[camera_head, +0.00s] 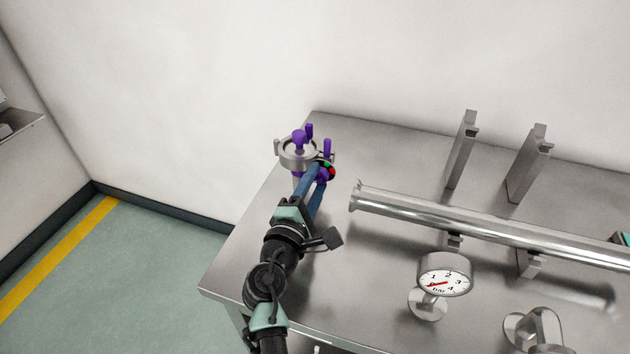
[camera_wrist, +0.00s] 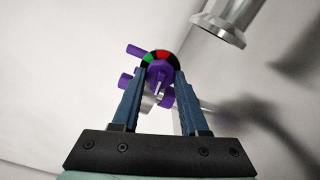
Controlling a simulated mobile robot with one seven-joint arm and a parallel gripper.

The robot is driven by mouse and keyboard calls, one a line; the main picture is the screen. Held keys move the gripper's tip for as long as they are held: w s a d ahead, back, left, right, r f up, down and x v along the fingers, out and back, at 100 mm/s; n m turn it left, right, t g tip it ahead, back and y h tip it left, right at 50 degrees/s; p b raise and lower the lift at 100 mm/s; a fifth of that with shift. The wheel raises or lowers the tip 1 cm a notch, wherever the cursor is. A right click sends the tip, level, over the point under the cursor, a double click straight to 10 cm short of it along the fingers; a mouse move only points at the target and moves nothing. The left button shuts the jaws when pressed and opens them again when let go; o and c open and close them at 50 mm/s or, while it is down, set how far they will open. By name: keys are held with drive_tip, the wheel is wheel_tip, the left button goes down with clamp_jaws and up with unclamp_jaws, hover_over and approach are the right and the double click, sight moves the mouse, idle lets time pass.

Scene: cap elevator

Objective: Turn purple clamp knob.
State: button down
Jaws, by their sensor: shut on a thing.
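The purple clamp knob (camera_wrist: 158,74) sits between the two blue fingers of my gripper (camera_wrist: 158,82) in the wrist view. A black, green and red dial (camera_wrist: 163,56) is behind it. In the head view the clamp (camera_head: 297,153) is a metal ring with purple parts, at the back left corner of the table. My gripper (camera_head: 321,180) reaches it from the front and is shut on the knob. The knob is mostly hidden there by the fingers, with the coloured dial showing beside them.
A long metal pipe (camera_head: 490,227) lies on supports to the right of my gripper. A pressure gauge (camera_head: 444,275) stands in front of it. Two metal brackets (camera_head: 461,150) stand behind the pipe. The steel table's (camera_head: 375,140) left edge is close to my arm.

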drive_tip(key=shift+c, duration=2.1)
unclamp_jaws()
drive_tip(key=v, duration=1.3)
drive_tip(key=shift+b, duration=0.35)
